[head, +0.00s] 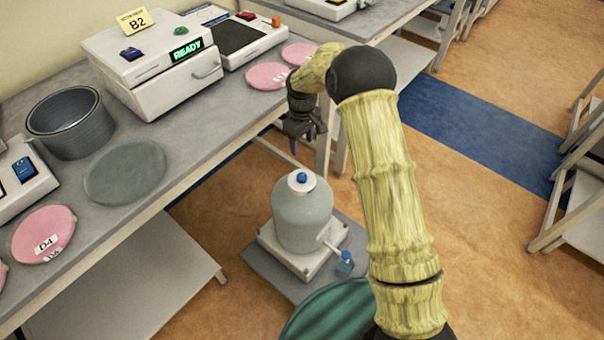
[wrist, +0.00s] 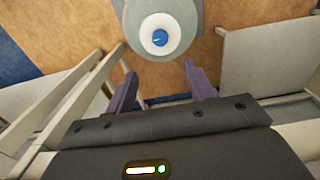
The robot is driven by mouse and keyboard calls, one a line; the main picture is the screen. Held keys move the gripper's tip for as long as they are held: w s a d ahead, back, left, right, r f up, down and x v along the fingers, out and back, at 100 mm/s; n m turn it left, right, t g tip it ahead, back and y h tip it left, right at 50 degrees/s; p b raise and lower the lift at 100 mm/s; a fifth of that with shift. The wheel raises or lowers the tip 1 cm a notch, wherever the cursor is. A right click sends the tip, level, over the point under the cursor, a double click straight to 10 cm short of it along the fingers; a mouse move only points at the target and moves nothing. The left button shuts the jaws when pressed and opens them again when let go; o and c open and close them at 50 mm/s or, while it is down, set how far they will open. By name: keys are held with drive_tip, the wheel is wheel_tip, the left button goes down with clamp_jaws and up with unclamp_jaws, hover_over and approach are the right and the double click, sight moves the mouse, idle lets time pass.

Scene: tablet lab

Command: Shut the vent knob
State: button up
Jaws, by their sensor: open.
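A second blue knob (head: 345,257) is on a side spout low on the vessel's right. The frames do not show which of these is the vent knob, nor how far either is turned. My gripper (head: 303,143) is open and empty, pointing down above the vessel. In the wrist view its purple fingers (wrist: 162,85) are apart, with the top knob beyond their tips.
The grey bench (head: 190,133) runs along the left, its edge close to my gripper. It holds a white machine (head: 150,60) labelled B2 reading READY, a dark pot (head: 72,122) and several round lids. The grey floor plate (head: 265,275) lies under the vessel. Orange floor is open to the right.

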sight(302, 176)
wheel_tip(302, 176, down, 16)
drive_tip(key=shift+f, duration=0.1)
idle(0.4)
drive_tip(key=c, duration=1)
